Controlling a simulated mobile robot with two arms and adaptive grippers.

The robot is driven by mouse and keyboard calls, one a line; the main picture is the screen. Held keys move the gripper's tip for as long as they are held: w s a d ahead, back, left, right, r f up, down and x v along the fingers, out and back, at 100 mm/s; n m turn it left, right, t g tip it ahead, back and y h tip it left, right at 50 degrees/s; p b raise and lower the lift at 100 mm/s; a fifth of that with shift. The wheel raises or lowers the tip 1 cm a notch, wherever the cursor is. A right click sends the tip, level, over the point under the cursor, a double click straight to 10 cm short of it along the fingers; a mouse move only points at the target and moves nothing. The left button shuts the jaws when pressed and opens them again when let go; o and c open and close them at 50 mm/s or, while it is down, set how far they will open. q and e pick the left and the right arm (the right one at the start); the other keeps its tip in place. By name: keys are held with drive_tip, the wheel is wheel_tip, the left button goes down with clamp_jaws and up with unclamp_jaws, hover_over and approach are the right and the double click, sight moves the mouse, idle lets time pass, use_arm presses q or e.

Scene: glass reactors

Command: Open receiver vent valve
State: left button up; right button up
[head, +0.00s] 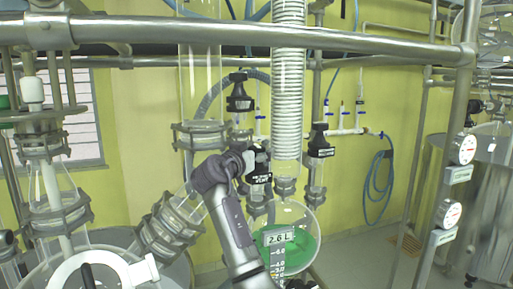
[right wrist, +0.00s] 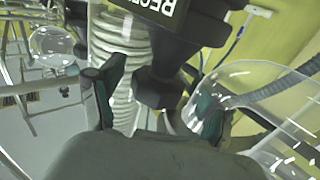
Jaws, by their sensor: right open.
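The receiver vent valve (head: 258,179) is a black valve with a white-lettered label, above the round glass receiver (head: 297,219) with green liquid and a 2.6 L tag. My right gripper (head: 252,160) is at this valve; its arm partly hides the fitting from the head. In the right wrist view, a label starting "RECE" (right wrist: 160,8) shows at the top, and the valve's dark handle (right wrist: 155,90) hangs between the two open fingers of my right gripper (right wrist: 156,98). I see gaps beside the handle; contact is not clear. My left gripper is out of view.
A ribbed condenser column (head: 289,80) stands just beside the valve. Another black valve (head: 319,146) is to the right, and one (head: 239,98) is above left. A steel rail (head: 270,42) crosses overhead. Glass pipes (head: 165,225) stand left of my arm.

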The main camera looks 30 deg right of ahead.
drive_tip(key=shift+w+d+f, duration=0.1)
drive_tip(key=shift+f, duration=0.05)
drive_tip(key=shift+c, duration=0.8)
drive_tip(key=c, duration=1)
drive_tip(key=shift+n+t+y+b, duration=0.5)
drive_tip(key=shift+n+t, duration=0.1)
drive_tip(key=shift+t, duration=0.2)
drive_tip(key=n+t+y, duration=0.2)
drive_tip(key=shift+t+b, duration=0.3)
drive_tip(key=shift+b, duration=0.05)
drive_tip(key=n+t+y, duration=0.2)
drive_tip(key=n+y, duration=0.1)
drive_tip(key=n+t+y, duration=0.2)
drive_tip(key=y, duration=0.2)
drive_tip(key=shift+d+n+y, duration=0.15)
drive_tip(key=shift+n+y, duration=0.15)
drive_tip(key=shift+n, duration=0.1)
drive_tip(key=n+t+y, duration=0.1)
drive_tip(key=n+y, duration=0.1)
drive_tip(key=y, duration=0.2)
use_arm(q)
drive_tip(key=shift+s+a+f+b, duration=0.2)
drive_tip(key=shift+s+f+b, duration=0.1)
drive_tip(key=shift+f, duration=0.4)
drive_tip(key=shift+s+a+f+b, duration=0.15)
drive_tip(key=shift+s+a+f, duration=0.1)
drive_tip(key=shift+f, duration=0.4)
use_arm(e)
drive_tip(key=shift+n+y, duration=1.6)
drive_tip(key=shift+y, duration=0.6)
